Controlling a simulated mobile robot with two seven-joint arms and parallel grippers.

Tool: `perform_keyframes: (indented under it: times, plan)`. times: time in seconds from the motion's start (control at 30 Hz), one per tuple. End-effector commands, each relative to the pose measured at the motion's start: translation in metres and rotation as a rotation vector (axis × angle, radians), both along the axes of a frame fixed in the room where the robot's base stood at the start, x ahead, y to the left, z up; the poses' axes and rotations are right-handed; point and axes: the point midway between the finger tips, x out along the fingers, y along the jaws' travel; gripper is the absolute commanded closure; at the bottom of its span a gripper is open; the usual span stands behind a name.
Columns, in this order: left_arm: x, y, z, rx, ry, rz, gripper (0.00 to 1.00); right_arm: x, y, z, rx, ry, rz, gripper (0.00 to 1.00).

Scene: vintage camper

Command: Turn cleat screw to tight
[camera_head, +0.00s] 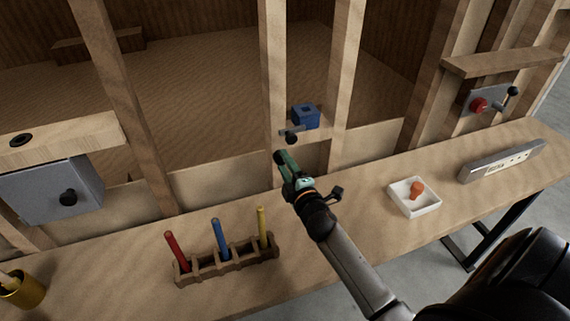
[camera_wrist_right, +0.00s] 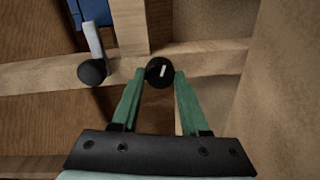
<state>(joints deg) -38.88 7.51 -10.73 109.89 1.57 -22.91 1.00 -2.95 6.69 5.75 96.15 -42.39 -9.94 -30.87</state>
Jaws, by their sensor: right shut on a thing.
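The cleat screw (camera_wrist_right: 159,71) is a round black knob with a short white mark on its face, seen in the right wrist view. It sits against a wooden rail, between the tips of my right gripper (camera_wrist_right: 154,80). The green fingers are shut on its two sides. In the head view my right gripper (camera_head: 281,158) reaches to the wall framing just below the blue block, and its fingers largely hide the screw. The white mark looks close to upright in the wrist view. My left gripper is in neither view.
A blue block (camera_head: 306,116) with a black-ended lever (camera_head: 291,138) sits just above the gripper. A wooden rack (camera_head: 230,262) with red, blue and yellow sticks stands on the bench. A white tray (camera_head: 425,205) holds an orange piece. A grey bar (camera_head: 503,161) lies right.

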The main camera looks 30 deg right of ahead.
Motion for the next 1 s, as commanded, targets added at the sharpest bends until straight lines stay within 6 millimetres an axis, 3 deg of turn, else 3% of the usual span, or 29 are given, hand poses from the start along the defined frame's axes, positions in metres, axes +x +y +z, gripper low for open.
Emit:
perform_keyframes:
  times: [0.3,0.9,0.93,1.0]
  plan:
    - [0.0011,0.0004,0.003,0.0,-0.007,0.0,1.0,-0.0001,-0.0001,-0.0005,0.136,-0.031,-0.001,1.0]
    - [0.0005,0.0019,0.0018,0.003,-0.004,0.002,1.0,-0.0001,0.0,-0.0007,0.17,-0.039,0.0,1.0]
    - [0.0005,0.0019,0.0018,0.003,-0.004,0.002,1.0,-0.0001,0.0,-0.0007,0.17,-0.039,0.0,0.52]
    - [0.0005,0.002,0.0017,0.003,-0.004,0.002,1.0,0.0,0.0,-0.0006,0.169,-0.039,0.0,0.44]
